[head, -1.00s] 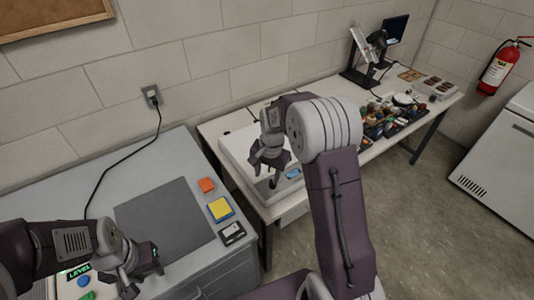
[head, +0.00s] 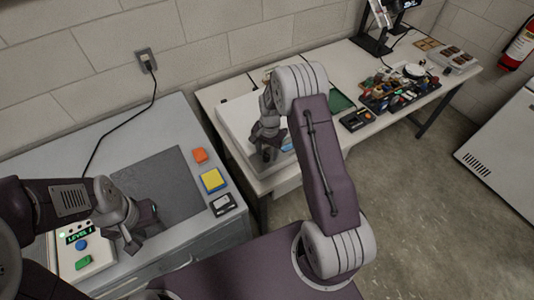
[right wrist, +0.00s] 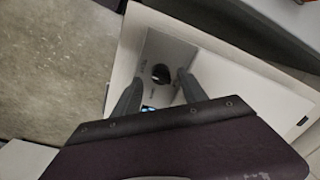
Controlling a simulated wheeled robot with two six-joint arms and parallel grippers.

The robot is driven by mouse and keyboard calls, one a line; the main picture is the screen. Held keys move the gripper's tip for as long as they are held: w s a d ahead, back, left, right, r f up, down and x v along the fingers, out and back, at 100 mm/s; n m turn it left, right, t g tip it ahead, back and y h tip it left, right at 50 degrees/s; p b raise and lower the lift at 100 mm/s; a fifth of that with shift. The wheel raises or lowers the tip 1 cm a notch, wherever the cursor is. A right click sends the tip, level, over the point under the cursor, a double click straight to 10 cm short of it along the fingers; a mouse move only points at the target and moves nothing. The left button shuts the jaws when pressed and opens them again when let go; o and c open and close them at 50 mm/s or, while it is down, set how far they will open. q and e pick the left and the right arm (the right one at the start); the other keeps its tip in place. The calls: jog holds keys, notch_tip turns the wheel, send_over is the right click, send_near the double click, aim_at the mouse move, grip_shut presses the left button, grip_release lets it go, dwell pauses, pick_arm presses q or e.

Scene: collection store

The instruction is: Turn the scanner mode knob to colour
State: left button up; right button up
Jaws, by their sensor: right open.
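The scanner is a white, flat-topped box (head: 236,121) on the long white table. In the right wrist view, its grey control panel (right wrist: 179,58) carries a round black knob (right wrist: 161,73), with small labels around it too small to read. My right gripper (head: 268,152) is over the panel end of the scanner. In the right wrist view, its two fingers (right wrist: 156,95) are apart, with the knob between and just beyond their tips; I cannot tell if they touch it. My left gripper (head: 140,240) hangs over the grey cabinet at the left, its jaw opening unclear.
A control box with a green "LEVEL" display (head: 80,236) is beside my left gripper. A black tray of small items (head: 392,97) stands farther along the table.

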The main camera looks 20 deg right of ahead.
jog(key=shift+a+f, duration=0.3)
jog(key=shift+f, duration=0.55)
jog(key=shift+d, duration=0.1)
grip_shut()
